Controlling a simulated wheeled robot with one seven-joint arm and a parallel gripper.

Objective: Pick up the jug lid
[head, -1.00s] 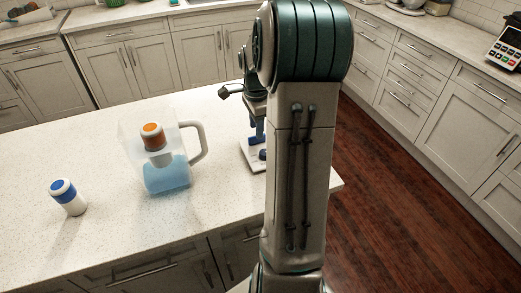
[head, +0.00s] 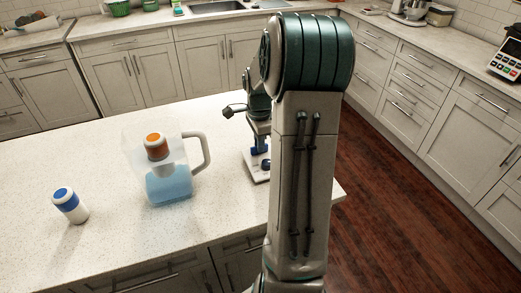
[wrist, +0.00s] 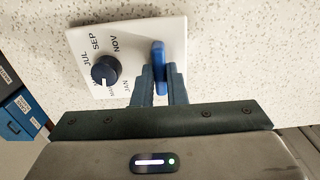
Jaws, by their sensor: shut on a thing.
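The jug lid (wrist: 140,32) is a white rectangular plate with a dark month dial and a raised blue grip (wrist: 159,66). In the wrist view my gripper (wrist: 162,76) is shut on the blue grip, one finger on each side. In the head view the lid (head: 255,172) is at the counter's right part, partly hidden by my arm; I cannot tell whether it touches the counter. The clear jug (head: 133,150) stands left of it, open on top, with blue water, an orange-topped filter (head: 156,147) and a white handle.
A white bottle with a blue cap (head: 70,205) stands at the counter's left. The speckled counter (head: 100,245) is clear around the jug. Blue and dark boxes (wrist: 22,118) show at the left of the wrist view. Cabinets line the back and right; open wood floor (head: 370,200) lies right.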

